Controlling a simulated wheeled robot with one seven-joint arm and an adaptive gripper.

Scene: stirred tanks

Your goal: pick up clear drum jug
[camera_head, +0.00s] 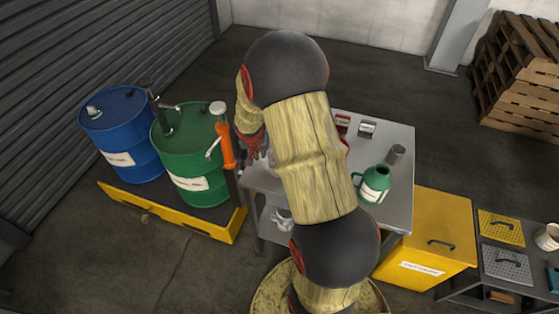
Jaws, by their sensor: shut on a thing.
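My gripper (262,152) is at the left edge of the grey metal table (398,142), partly hidden by my own arm. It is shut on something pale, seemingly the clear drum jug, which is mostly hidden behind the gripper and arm. I cannot tell whether it touches the tabletop. A pale jug-like vessel (282,218) stands on the table's lower shelf.
A green jug (374,184), a grey metal cup (395,154) and small red-and-white boxes (367,128) stand on the table. Blue (122,135) and green (190,155) drums stand on a yellow-edged pallet at left. A yellow cabinet (428,235) stands at right.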

